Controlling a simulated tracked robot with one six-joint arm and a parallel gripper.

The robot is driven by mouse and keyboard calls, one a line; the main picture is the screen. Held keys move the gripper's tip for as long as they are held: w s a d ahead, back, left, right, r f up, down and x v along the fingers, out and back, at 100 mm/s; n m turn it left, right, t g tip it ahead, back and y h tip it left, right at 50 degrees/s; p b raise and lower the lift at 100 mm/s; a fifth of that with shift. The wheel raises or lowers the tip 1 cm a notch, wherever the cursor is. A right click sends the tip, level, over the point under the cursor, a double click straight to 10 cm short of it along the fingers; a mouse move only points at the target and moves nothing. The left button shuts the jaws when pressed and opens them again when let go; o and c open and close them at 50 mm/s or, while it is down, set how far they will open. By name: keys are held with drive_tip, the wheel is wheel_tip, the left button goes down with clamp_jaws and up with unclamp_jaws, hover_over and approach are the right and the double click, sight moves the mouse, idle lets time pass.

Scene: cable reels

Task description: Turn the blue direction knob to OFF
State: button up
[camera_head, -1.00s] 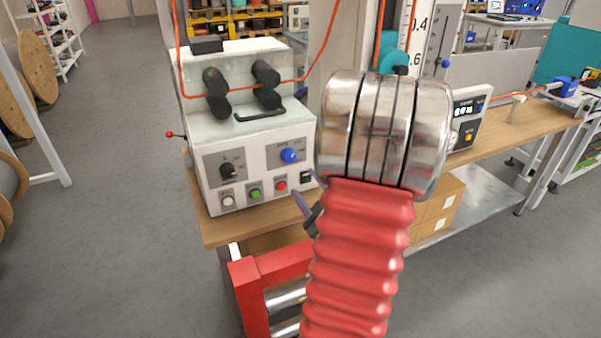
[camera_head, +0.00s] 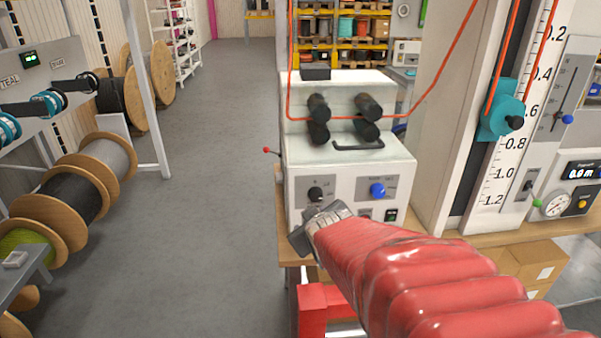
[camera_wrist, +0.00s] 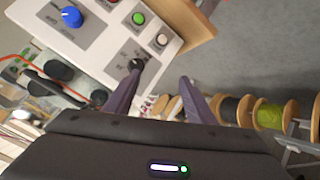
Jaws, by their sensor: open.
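The blue direction knob (camera_head: 377,190) is on the right side of the white machine's front panel, clear of my arm in the head view. It also shows at the upper left of the wrist view (camera_wrist: 72,17). The black knob (camera_head: 315,194) is to its left on the same panel and shows in the wrist view (camera_wrist: 135,65) near my left finger. My gripper (camera_wrist: 155,83) is open and empty, its two dark fingers apart. It is in front of the panel's left part, apart from the blue knob. The blue knob's pointer is too small to read.
Black rollers (camera_head: 367,119) with an orange cable sit above the panel. A green button (camera_wrist: 138,18) and a white button (camera_wrist: 161,40) are near the black knob. A measuring column stands at right. Cable reels (camera_head: 72,198) stand at left, with open floor between.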

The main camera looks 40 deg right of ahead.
drive_tip(key=s+a+g+y, duration=0.1)
drive_tip(key=s+a, duration=0.3)
drive_tip(key=a, duration=0.3)
drive_tip(key=s+a+r+g+y, duration=0.1)
drive_tip(key=s+a, duration=0.3)
drive_tip(key=a, duration=0.4)
drive_tip(key=s+a+r+g+y, duration=0.1)
drive_tip(key=s+a+g+y, duration=0.1)
drive_tip(key=a, duration=0.6)
drive_tip(key=s+y, duration=0.1)
drive_tip(key=s, duration=0.1)
drive_tip(key=shift+s+a, duration=0.25)
drive_tip(key=shift+s, duration=0.1)
